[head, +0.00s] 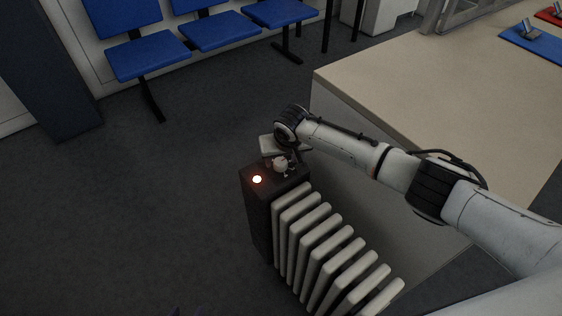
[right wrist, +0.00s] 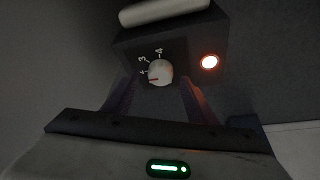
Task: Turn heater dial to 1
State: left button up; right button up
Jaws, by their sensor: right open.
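The heater (head: 262,222) is a white finned radiator with a dark control box at its far end. On the box top sit a pale round dial (head: 280,164) and a glowing red-orange light (head: 257,179).
A large beige-topped table (head: 440,110) stands right of the heater, close behind my right arm. Blue chairs (head: 150,55) line the wall at the back. A dark pillar (head: 62,80) stands at the left. The grey floor (head: 130,210) left of the heater is clear.

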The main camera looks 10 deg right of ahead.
jog(key=shift+x, duration=0.95)
jog(key=c, duration=1.1)
jog(key=shift+o, duration=0.2)
